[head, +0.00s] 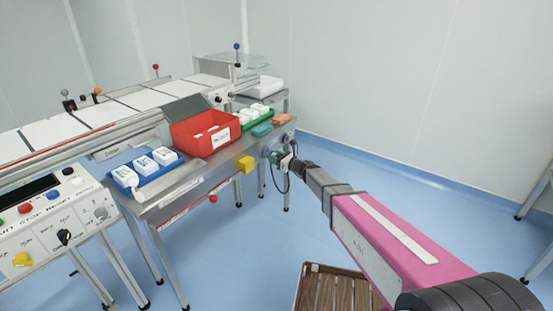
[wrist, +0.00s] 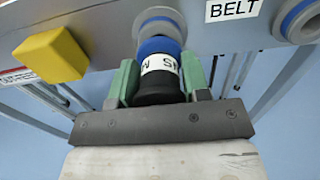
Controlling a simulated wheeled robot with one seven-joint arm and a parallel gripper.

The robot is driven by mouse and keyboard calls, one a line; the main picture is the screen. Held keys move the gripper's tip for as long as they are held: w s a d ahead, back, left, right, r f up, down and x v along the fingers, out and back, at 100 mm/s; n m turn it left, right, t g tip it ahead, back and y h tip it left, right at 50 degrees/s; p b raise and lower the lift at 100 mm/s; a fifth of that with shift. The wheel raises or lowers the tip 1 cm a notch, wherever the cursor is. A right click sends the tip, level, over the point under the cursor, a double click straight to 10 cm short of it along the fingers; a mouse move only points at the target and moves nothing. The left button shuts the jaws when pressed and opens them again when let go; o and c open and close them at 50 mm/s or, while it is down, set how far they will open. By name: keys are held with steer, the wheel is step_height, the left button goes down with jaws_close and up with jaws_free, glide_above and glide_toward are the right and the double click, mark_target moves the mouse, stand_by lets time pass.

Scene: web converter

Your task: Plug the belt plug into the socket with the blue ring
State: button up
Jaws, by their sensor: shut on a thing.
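My gripper (wrist: 159,76) is shut on a black plug (wrist: 158,92) with a white label and a blue band, its green fingers on either side. The label is partly hidden and I cannot read it fully. The plug points at a grey socket (wrist: 160,18) on the metal panel; I cannot tell whether it is seated in it. A socket with a blue ring (wrist: 297,20) is at the upper right, beside the BELT label (wrist: 233,8), apart from the plug. In the head view my gripper (head: 287,160) is at the table's right end.
A yellow block (wrist: 50,55) sticks out of the panel left of the plug; it also shows in the head view (head: 246,164). A dark cable (head: 275,184) hangs below my gripper. A red bin (head: 192,138) and a blue tray (head: 150,177) stand on the table.

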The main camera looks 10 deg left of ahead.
steer(key=shift+x, duration=1)
stand_by(0.5)
steer(key=o, duration=1.2)
steer(key=v, duration=1.1)
